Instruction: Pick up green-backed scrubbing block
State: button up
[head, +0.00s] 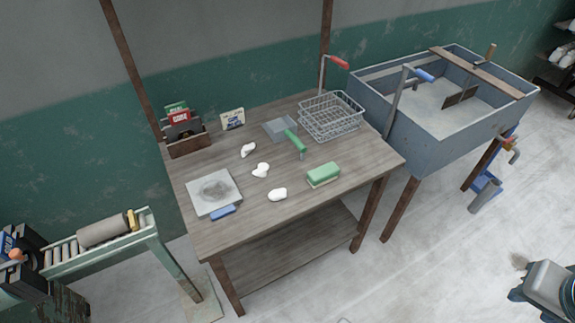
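The green-backed scrubbing block (323,173) lies on the wooden workbench (240,223), near its front right edge. It has a green top and a paler layer below. Nothing touches it, and its top and front side are in plain view. I cannot make out my gripper or its fingertips. A grey and dark part at the lower right corner looks like a piece of my arm, far from the block.
White clay lumps (277,194) lie left of the block. A green-handled tool (296,142), grey tray (275,124) and wire basket (331,117) stand behind it. A slab with a blue-handled tool (222,212) is at left. A grey sink (455,120) adjoins right. Floor in front looks clear.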

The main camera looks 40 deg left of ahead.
aim_at(329, 171)
jog(key=u, duration=1)
jog(key=i, duration=0.85)
jog(key=u, duration=0.75)
